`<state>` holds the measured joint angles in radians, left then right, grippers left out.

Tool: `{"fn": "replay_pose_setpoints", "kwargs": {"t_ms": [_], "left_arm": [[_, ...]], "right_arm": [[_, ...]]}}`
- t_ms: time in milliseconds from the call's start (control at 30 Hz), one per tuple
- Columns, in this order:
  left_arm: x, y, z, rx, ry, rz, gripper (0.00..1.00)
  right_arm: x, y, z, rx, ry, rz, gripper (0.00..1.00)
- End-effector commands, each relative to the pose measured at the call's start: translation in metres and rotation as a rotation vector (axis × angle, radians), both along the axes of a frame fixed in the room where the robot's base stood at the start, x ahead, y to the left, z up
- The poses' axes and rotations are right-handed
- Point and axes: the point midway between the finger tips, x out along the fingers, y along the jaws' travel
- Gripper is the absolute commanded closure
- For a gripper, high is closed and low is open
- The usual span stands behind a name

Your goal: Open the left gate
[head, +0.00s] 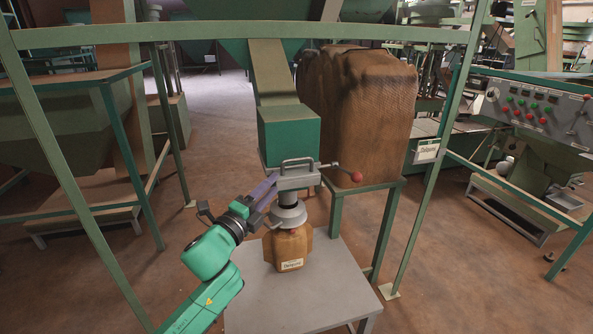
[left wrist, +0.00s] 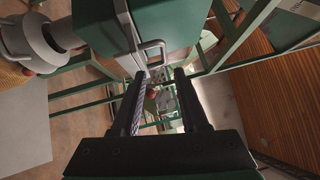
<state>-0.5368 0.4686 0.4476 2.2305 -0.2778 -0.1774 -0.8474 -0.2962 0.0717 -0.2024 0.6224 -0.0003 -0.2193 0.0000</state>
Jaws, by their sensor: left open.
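A grey metal gate (head: 298,181) sits under a green chute box (head: 289,136), with a U-shaped handle (head: 298,162) on its front. A lever with a red knob (head: 356,176) sticks out to its right. In the left wrist view the handle (left wrist: 151,52) lies just beyond the fingertips, and the red knob (left wrist: 153,94) shows small between the fingers. My left gripper (head: 270,187) is open and empty, close to the gate's left front; whether it touches is unclear. It also shows in the left wrist view (left wrist: 160,74). My right gripper is out of view.
Below the gate a grey spout (head: 288,214) leads into a small labelled brown sack (head: 291,248) on a grey table (head: 335,285). A large brown sack (head: 375,110) stands on a green stand behind right. Green frame posts and a control panel (head: 535,110) stand around.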

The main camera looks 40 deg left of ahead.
Motion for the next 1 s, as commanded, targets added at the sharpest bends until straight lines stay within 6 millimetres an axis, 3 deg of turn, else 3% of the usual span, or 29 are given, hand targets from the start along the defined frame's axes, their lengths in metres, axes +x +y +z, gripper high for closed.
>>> {"fn": "replay_pose_setpoints", "kwargs": {"t_ms": [300,500,667,867,900,1000], "left_arm": [[0.075,0.014,0.014,-0.004,-0.003,0.001,0.56],[0.115,0.021,0.017,-0.006,-0.002,0.002,0.56],[0.128,0.023,0.016,-0.005,0.001,0.001,0.56],[0.129,0.023,0.016,-0.005,0.002,0.0,0.56],[0.129,0.023,0.016,-0.005,0.002,0.0,0.6],[0.129,0.023,0.016,-0.005,0.002,0.0,0.98]], "right_arm": [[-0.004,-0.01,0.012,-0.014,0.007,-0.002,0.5],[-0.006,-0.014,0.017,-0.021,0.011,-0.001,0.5],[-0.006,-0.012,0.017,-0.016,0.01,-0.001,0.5],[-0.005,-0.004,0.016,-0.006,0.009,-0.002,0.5],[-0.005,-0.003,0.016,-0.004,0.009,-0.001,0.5],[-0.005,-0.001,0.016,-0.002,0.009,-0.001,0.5]]}}
